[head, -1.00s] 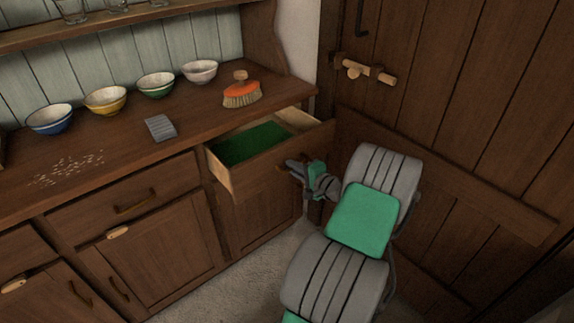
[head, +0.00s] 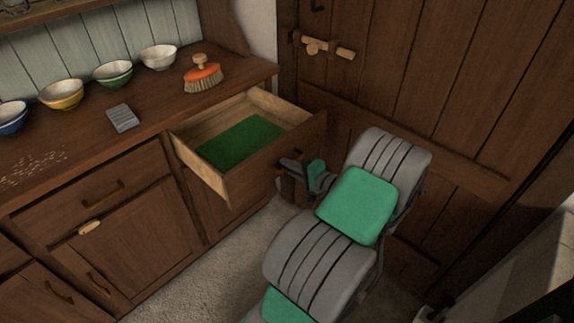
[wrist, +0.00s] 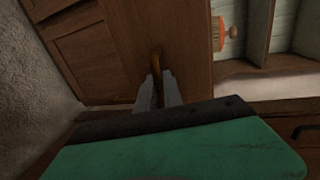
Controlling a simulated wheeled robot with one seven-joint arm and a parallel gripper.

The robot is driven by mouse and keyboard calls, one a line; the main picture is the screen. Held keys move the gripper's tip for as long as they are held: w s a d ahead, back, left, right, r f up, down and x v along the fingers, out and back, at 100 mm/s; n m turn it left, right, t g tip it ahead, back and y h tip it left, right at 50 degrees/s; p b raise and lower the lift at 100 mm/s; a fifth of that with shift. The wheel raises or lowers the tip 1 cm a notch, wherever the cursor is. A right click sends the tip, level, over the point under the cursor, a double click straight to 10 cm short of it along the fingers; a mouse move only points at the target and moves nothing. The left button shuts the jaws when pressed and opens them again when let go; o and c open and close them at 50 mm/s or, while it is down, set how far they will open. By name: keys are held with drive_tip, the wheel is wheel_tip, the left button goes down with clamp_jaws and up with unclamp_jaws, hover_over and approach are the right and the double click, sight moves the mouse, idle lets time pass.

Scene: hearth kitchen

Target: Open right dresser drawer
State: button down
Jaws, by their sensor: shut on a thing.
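The right dresser drawer (head: 232,183) stands well out of the dresser, with its green-lined inside showing. My gripper (head: 292,168) is at the drawer's front and is shut on its handle (head: 289,160). In the wrist view my gripper's two fingers (wrist: 158,92) close around the brown handle (wrist: 156,62) against the wooden drawer front (wrist: 180,40). Part of the handle is hidden between the fingers. The drawer looks empty apart from the green lining (head: 240,143).
The dresser top (head: 150,95) holds several bowls, a grey ridged block (head: 122,118) and an orange brush (head: 203,76). A wooden door (head: 400,80) with a latch stands close to the drawer's right. Bare floor (head: 230,265) lies in front of the dresser.

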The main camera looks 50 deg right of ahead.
drive_tip(key=c, duration=1.5)
unclamp_jaws()
drive_tip(key=v, duration=0.7)
drive_tip(key=shift+s+a+r+p, duration=0.1)
drive_tip(key=shift+s+p, duration=0.2)
drive_tip(key=shift+s, duration=0.1)
